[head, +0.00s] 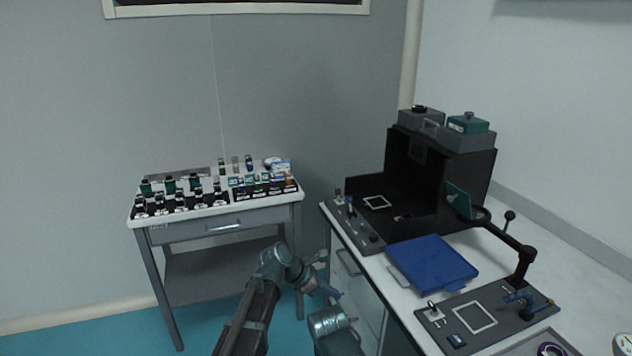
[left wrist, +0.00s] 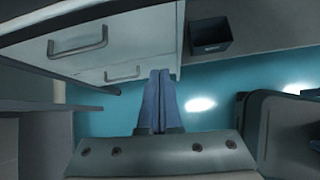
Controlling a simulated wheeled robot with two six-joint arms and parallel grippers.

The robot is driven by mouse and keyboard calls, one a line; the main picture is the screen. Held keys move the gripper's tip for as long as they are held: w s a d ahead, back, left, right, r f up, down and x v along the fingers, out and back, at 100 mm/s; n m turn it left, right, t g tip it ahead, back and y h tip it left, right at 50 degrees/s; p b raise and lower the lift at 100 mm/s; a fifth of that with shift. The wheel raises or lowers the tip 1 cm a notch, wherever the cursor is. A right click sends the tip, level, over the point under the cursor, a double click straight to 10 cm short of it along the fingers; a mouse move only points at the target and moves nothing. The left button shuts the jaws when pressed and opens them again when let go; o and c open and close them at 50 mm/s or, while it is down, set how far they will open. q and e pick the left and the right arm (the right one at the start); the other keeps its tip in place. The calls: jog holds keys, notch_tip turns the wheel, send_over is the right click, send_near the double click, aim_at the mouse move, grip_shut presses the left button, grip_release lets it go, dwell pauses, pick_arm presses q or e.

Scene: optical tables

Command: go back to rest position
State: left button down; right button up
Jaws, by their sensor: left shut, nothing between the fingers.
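My left gripper (head: 331,291) shows low in the middle of the head view, in front of the drawers of the right-hand table. In the left wrist view its two blue fingers (left wrist: 158,100) lie together, shut and empty, above the teal floor. The fingers are apart from the white drawer fronts (left wrist: 88,52). A grey-green arm part of mine shows just right of it at the bottom of the head view. My right gripper is not in view.
A grey side table (head: 222,225) with rows of small bottles stands at the left. The right table holds a black enclosure (head: 440,180), a blue tray (head: 432,262) and a dark plate with a jointed stand (head: 484,316). Teal floor (head: 255,335) lies clear between the tables.

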pick_arm(q)
jog(key=s+a+f+m+g+y, duration=0.1)
jog(key=s+a+f+m+y, duration=0.25)
jog(key=s+a+m, duration=0.65)
jog(key=s+a+f+m+g+y, duration=0.15)
jog(key=s+a+m+y, duration=0.35)
jog(key=s+a+m, duration=0.55)
jog(key=s+d+m, duration=0.4)
jog(key=d, duration=0.4)
notch_tip(320, 180, up, 15)
jog(key=p, duration=1.5)
jog(key=shift+w+y+p, duration=0.15)
jog(key=shift+y+p, duration=0.2)
jog(key=shift+y, duration=0.1)
jog(key=shift+f, duration=0.1)
